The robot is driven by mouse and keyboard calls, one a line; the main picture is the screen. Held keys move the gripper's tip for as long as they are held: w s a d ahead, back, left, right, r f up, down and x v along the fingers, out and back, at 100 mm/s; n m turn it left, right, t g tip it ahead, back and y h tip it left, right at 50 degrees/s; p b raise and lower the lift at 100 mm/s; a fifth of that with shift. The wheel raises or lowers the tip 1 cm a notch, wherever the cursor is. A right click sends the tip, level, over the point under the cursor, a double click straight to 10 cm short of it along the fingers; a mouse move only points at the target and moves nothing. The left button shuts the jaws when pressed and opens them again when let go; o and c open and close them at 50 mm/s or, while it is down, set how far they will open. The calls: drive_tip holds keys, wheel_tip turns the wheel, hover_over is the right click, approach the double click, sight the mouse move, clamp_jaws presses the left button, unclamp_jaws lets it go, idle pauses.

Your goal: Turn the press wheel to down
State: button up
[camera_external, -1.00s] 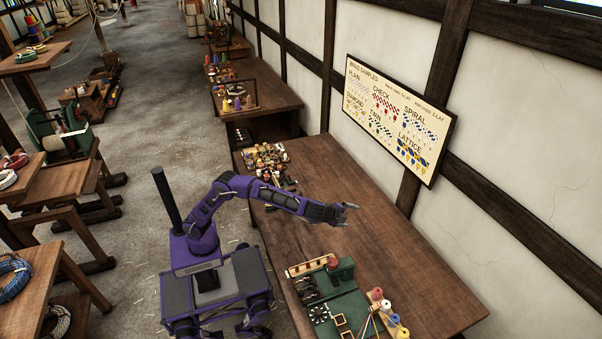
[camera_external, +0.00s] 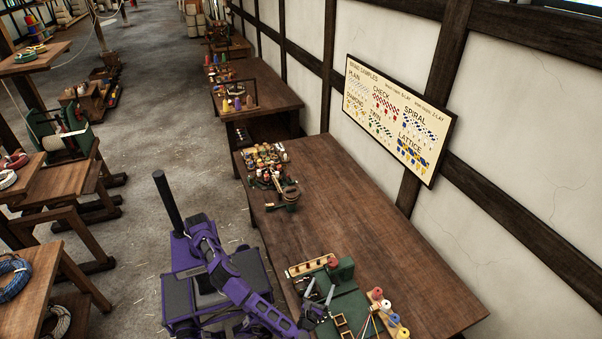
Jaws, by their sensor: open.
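My gripper (camera_external: 319,291) is open and empty. Its two fingers are spread over the green work board (camera_external: 350,302) on the near part of the long wooden table. A small dark red round piece (camera_external: 333,263) shows beside an upright green block (camera_external: 345,268) at the back of this board, just beyond my fingertips. It may be the press wheel, but it is too small to tell, and its turned position cannot be read. My gripper looks apart from it. My arm hides part of the board's left side.
A wooden rack (camera_external: 306,267) stands left of the green block. Colored spools (camera_external: 388,313) stand to the right. The table's middle (camera_external: 355,215) is clear.

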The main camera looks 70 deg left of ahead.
sight(333, 263)
drive_tip(key=x, duration=1.7)
drive_tip(key=shift+w+d, duration=0.1)
drive_tip(key=shift+d, duration=0.05)
drive_tip(key=c, duration=1.4)
